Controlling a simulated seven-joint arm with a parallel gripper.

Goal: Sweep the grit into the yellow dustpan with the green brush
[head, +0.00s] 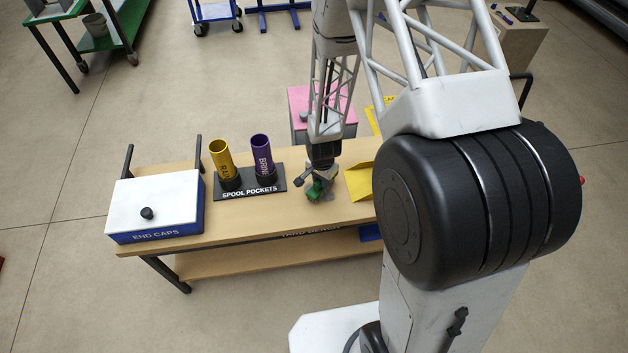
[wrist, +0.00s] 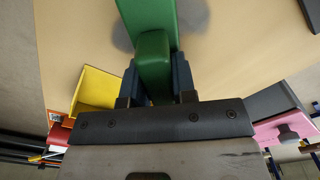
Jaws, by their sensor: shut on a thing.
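The green brush (head: 316,190) is in my gripper (head: 323,178), low over the bench top in the head view. In the wrist view the green brush (wrist: 153,62) sits between the two dark fingers of my gripper (wrist: 155,82), which are shut on it. The yellow dustpan (head: 359,183) stands on the bench just right of the brush, partly hidden behind my arm. It also shows at the left of the wrist view (wrist: 96,88). I cannot make out the grit in either view. Whether the bristles touch the bench is hidden.
The spool pockets block (head: 249,191) holds a yellow tube (head: 223,160) and a purple tube (head: 262,156) left of my gripper. A white and blue end caps box (head: 155,205) stands at the bench's left end. A pink-topped stand (head: 300,103) is behind the bench.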

